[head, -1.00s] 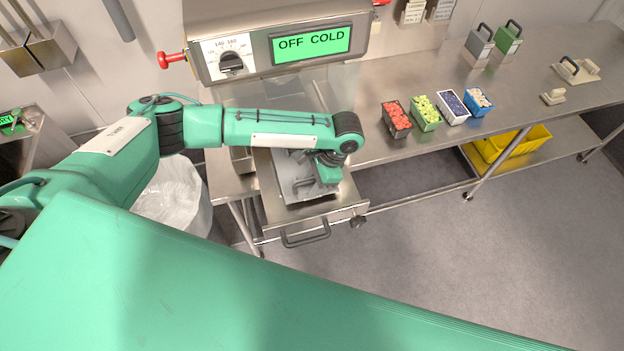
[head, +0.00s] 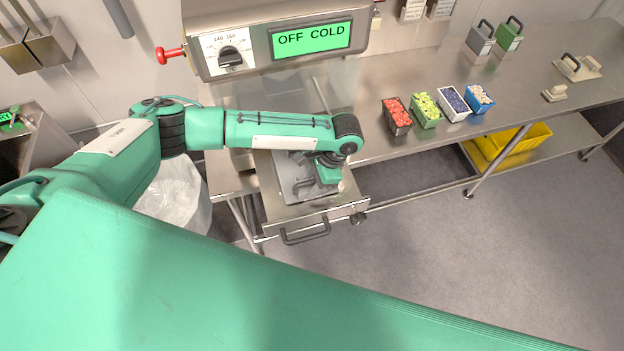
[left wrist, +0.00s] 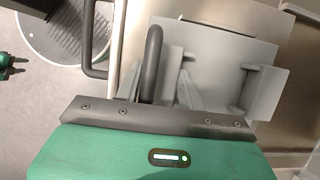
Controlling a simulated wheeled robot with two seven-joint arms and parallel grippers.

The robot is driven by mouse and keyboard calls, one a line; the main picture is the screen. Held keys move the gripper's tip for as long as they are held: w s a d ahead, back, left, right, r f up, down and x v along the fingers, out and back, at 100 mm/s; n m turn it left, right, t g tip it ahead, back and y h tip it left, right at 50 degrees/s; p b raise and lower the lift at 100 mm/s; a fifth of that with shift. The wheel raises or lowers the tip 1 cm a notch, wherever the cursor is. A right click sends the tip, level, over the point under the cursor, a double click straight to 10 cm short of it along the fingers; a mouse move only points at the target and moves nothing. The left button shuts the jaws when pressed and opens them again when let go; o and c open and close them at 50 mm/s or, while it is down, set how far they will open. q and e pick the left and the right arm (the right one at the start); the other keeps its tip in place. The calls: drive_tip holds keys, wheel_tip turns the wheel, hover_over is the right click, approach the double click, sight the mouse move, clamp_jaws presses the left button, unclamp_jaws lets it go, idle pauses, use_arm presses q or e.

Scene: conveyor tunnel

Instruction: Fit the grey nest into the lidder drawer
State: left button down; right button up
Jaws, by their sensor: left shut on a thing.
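The grey nest (left wrist: 215,50) is a light grey plate with raised parts and a black loop handle. In the head view the grey nest (head: 284,170) lies at the open lidder drawer (head: 290,211), partly hidden under my left arm. My left gripper (head: 326,172) is over the drawer, shut on the nest; its fingers also show in the left wrist view (left wrist: 152,98) at the black handle. The steel drawer is pulled out and has a dark front handle (head: 305,236). I cannot tell whether the nest sits flush in it.
The lidder (head: 290,80) with its "OFF COLD" display stands behind the drawer. Several fruit punnets (head: 426,110) stand on the steel table to the right. A grey handled block (head: 481,42) and a green one (head: 509,40) are farther back. A lined bin (head: 176,198) stands left of the drawer.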

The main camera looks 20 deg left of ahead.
use_arm(q)
drive_tip(key=shift+f, duration=0.15)
drive_tip(key=c, duration=0.8)
unclamp_jaws()
drive_tip(key=shift+o, duration=0.2)
drive_tip(key=shift+w+d+r, duration=0.1)
drive_tip(key=shift+d+r, duration=0.05)
drive_tip(key=shift+r, duration=0.15)
drive_tip(key=b+v, duration=0.3)
drive_tip(key=v, duration=1)
